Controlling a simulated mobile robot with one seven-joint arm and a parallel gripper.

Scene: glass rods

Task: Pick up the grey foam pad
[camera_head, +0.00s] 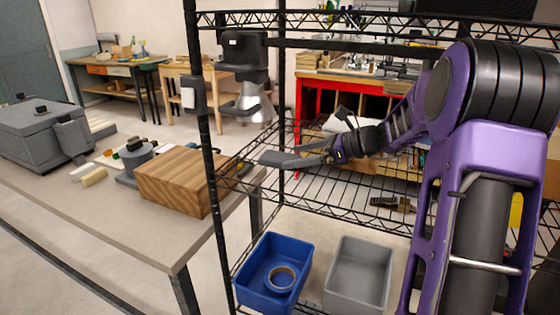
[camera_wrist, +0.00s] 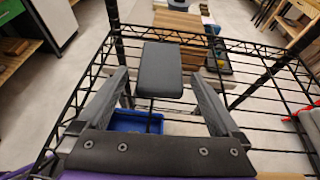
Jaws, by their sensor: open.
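The grey foam pad (camera_wrist: 160,68) is a dark grey rectangular block on the black wire shelf. In the wrist view it lies upper centre, between the ends of my two fingers, with a visible gap on each side. In the head view the pad (camera_head: 277,158) shows as a dark flat shape at the left end of my gripper (camera_head: 300,156), partly hidden by the fingers. My gripper is open and empty, with its fingers reaching toward the pad from the right. Its height above the shelf is hard to tell.
The black wire shelf (camera_head: 365,188) has a black upright post (camera_head: 206,150) to the left. A blue bin (camera_head: 250,290) and a grey bin (camera_head: 357,275) stand below. A wooden block (camera_head: 178,190) sits on the table at left. A dark tool (camera_head: 392,203) is right of the pad.

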